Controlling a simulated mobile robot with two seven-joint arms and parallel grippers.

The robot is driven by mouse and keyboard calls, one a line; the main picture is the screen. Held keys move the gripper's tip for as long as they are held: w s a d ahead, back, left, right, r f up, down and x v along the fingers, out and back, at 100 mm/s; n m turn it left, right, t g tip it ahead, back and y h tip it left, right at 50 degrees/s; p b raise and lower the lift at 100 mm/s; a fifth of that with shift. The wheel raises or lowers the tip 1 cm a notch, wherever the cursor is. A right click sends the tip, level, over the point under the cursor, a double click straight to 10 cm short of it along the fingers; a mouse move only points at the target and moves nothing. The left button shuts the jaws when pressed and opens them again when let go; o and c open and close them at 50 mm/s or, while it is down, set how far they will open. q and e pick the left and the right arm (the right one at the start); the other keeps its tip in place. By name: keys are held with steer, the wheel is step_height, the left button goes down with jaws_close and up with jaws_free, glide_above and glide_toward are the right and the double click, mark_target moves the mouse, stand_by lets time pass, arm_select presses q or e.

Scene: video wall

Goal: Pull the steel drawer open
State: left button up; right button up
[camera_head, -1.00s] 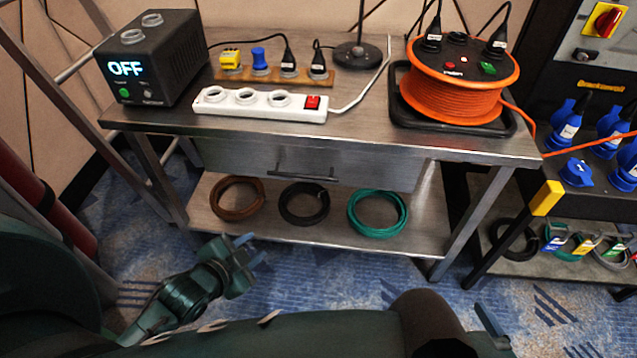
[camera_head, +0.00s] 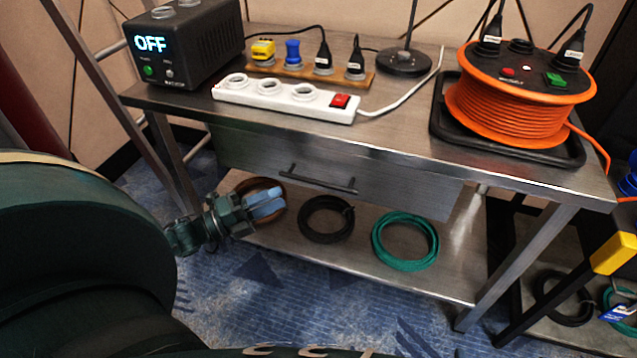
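The steel drawer (camera_head: 400,192) sits under the bench top. Its front looks flush with the bench, so it appears closed. A dark bar handle (camera_head: 317,183) runs across the drawer front. My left gripper (camera_head: 268,203) is left of and below the handle, apart from it, with its pale blue fingers pointing right. The fingers overlap in the camera_head view, so their gap cannot be judged. Nothing shows held in them. They cover part of a brown cable coil (camera_head: 262,184) on the lower shelf. My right gripper is out of view.
The steel bench (camera_head: 410,125) carries a black power box (camera_head: 190,45), a white power strip (camera_head: 285,98) and an orange cable reel (camera_head: 515,112). A black coil (camera_head: 326,220) and a green coil (camera_head: 405,241) lie on the lower shelf. Blue carpet (camera_head: 260,305) in front is clear.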

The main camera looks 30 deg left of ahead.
mark_target(315, 182)
arm_select(q)
steer(key=b+x, duration=0.1)
steer(key=x, duration=0.9)
steer(key=shift+w+d, duration=0.15)
steer(key=shift+w, duration=0.05)
jaws_close()
